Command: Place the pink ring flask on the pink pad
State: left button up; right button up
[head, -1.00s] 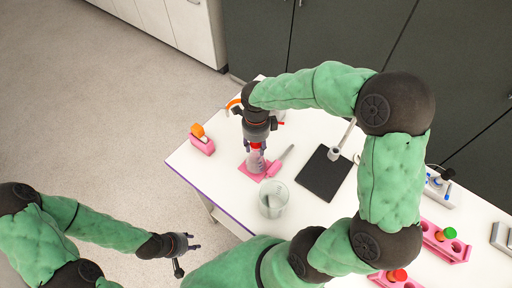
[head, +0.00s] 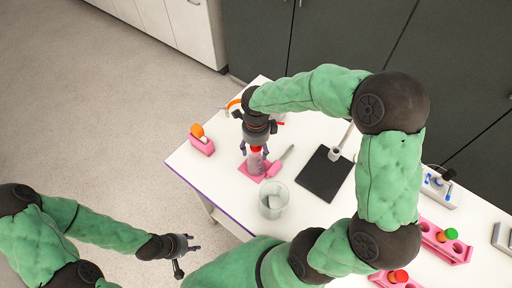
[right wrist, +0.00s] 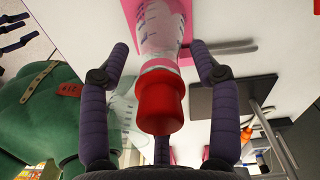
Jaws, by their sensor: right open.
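The flask (head: 256,161) is clear with a red cap and stands on the pink pad (head: 246,172). In the right wrist view the flask (right wrist: 158,38) has dark marks on its side, a pale pinkish band under the cap, and the pink pad (right wrist: 203,47) behind its base. My right gripper (head: 256,150) is open just above the flask. Its fingers (right wrist: 160,90) are spread to either side of the red cap, with gaps showing. My left gripper (head: 192,243) is open and empty, off the table at the lower left.
A glass beaker (head: 272,200) stands in front of the pad. A pink-ended grey tool (head: 281,160) lies beside the pad. A black plate (head: 325,173) is to the right. A pink block with an orange-topped item (head: 201,145) is at left. Pink racks (head: 446,244) are at right.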

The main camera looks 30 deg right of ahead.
jog(key=shift+r, duration=0.2)
notch_tip(320, 180, up, 12)
jog(key=shift+f+p, duration=0.1)
jog(key=shift+p, duration=0.8)
